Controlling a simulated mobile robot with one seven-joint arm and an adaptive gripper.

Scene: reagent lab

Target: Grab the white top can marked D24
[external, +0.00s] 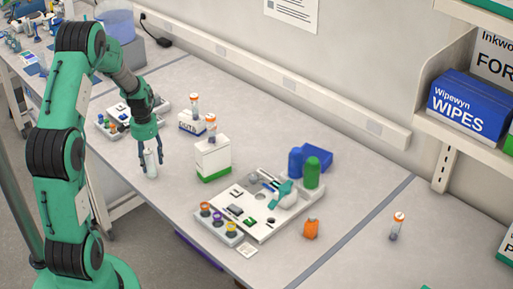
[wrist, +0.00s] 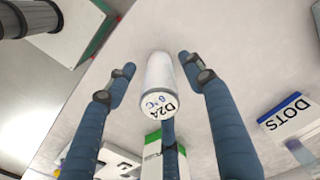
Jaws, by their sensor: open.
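A white can (wrist: 160,78) stands between the fingers of my gripper (wrist: 157,65) in the wrist view. Its white top carries dark letters that look like D24 or D2A, with a blue temperature mark below. My gripper is open, with a finger on each side of the can and gaps showing between them. In the external view the can (external: 151,165) is on the bench under my gripper (external: 151,156), which points down around it. I cannot tell whether any finger touches it.
A white and green box (external: 213,160) with an orange-capped vial on top stands to the right. A white DOTS box (external: 192,124) is behind it. A tray of small parts (external: 115,125) lies to the left, and a larger white tray (external: 262,232) is farther right.

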